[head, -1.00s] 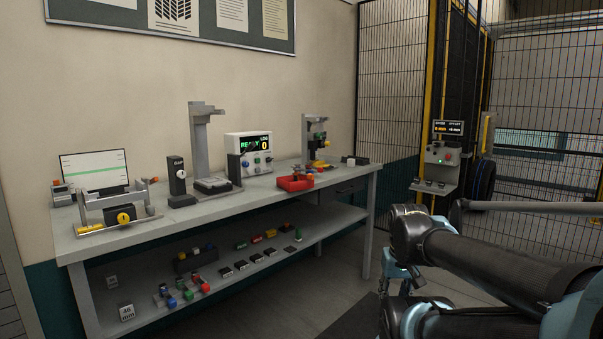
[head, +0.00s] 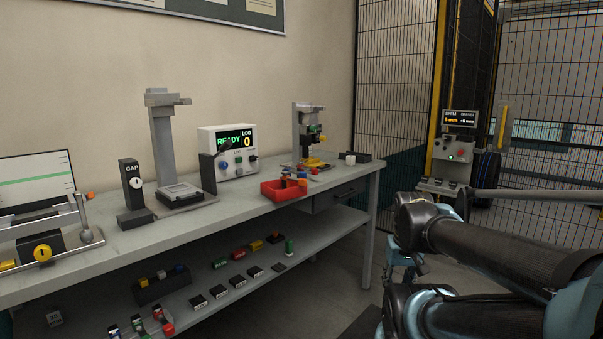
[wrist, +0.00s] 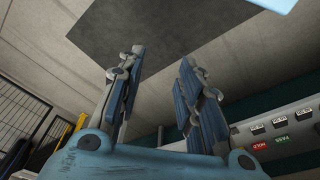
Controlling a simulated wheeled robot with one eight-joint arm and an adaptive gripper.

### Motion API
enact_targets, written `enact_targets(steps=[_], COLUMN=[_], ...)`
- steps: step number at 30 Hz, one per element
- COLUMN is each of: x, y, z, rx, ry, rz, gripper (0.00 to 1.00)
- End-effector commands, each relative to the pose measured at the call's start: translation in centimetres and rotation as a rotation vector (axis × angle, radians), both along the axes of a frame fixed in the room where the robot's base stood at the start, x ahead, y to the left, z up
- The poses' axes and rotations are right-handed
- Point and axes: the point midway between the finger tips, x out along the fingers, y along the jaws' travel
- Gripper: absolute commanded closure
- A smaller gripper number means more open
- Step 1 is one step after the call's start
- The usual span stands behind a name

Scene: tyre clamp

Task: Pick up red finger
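On the lower shelf, in the head view, small coloured pieces stand in a row at the bottom left, among them a red one (head: 157,315). They are small and partly cut off by the frame edge, so I cannot tell for certain that this is the red finger. A red tray (head: 272,195) on the bench top holds small pieces with orange and blue parts. In the wrist view my gripper (wrist: 162,55) is open and empty, its two blue-grey fingers well apart over the floor. It is away from the bench and touches no piece.
The bench (head: 130,240) carries a gap gauge (head: 132,185), a READY display box (head: 235,150) and a press stand (head: 165,145). Labelled blocks (head: 228,290) and a dark holder (head: 162,288) sit on the lower shelf. A mesh fence (head: 395,100) and control post (head: 452,155) stand to the right.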

Motion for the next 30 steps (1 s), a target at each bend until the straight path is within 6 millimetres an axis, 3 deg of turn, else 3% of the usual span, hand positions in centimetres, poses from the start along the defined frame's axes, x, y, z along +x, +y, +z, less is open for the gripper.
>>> enact_targets(steps=[5,6,9,13,20,30], x=[0.0,0.0,-0.6,0.7,5.8,14.9], y=[0.0,0.0,0.2,1.3,5.6,11.4], z=[0.0,0.0,0.5,1.1,3.5,8.0], rx=[0.0,0.0,0.008,0.053,0.213,0.432], ry=[0.0,0.0,-0.014,-0.031,-0.117,-0.344], rz=[0.0,0.0,0.008,0.057,0.229,0.467], gripper=[0.67,0.6,0.6,0.6,0.6,0.6])
